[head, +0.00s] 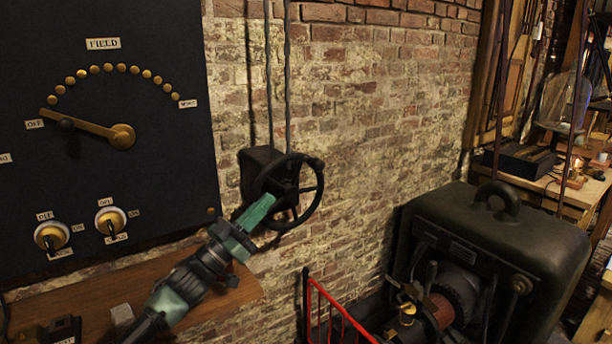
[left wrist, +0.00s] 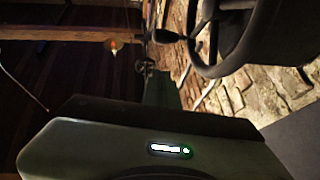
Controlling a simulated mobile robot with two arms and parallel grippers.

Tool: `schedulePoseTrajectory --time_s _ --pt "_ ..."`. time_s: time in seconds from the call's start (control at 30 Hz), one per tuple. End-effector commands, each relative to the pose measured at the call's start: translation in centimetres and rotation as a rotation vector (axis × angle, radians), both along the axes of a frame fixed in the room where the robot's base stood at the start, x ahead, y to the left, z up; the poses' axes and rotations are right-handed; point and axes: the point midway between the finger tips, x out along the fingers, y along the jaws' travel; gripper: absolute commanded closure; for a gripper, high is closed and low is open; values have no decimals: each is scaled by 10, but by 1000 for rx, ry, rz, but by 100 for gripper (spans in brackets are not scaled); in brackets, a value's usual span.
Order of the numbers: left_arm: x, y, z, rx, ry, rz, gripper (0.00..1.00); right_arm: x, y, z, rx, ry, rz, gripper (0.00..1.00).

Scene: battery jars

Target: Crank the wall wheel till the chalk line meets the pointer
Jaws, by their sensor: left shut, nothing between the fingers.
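The black wall wheel (head: 320,190) stands out from a dark box (head: 256,165) on the brick wall, with its crank knob (head: 316,163) at the upper right. My left gripper (head: 262,208), with green fingers, is shut and empty; it overlaps the wheel's lower left side in the head view, and I cannot tell whether it touches. In the left wrist view the wheel (left wrist: 210,68) and its knob (left wrist: 165,37) show beyond and right of the fingers (left wrist: 160,90), with a gap visible. I cannot make out the chalk line or a pointer at the wheel. My right gripper is out of view.
Two cords (head: 268,80) run up the wall from the box. A dark panel (head: 110,185) with a brass dial lever (head: 95,130) and two switches is at left, above a wooden shelf (head: 215,290). A red rail (head: 335,305) and a dark machine (head: 500,235) stand at lower right.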

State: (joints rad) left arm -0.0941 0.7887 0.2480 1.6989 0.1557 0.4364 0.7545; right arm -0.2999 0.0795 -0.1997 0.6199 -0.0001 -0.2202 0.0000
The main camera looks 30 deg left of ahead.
Motion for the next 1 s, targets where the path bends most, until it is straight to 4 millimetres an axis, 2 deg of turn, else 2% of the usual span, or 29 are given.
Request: schedulePoseTrajectory --time_s 0.13,0.27,0.7,0.83,1.0 --pt "-3 -5 8 43 -34 -27 100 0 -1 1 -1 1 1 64" --pt "8 -8 18 42 -38 -27 100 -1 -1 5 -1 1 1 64" --pt "80 -27 64 40 -38 -26 100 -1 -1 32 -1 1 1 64" --pt "100 -32 54 36 -34 -27 100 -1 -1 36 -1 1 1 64" --pt "113 -35 49 38 -33 -27 100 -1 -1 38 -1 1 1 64"
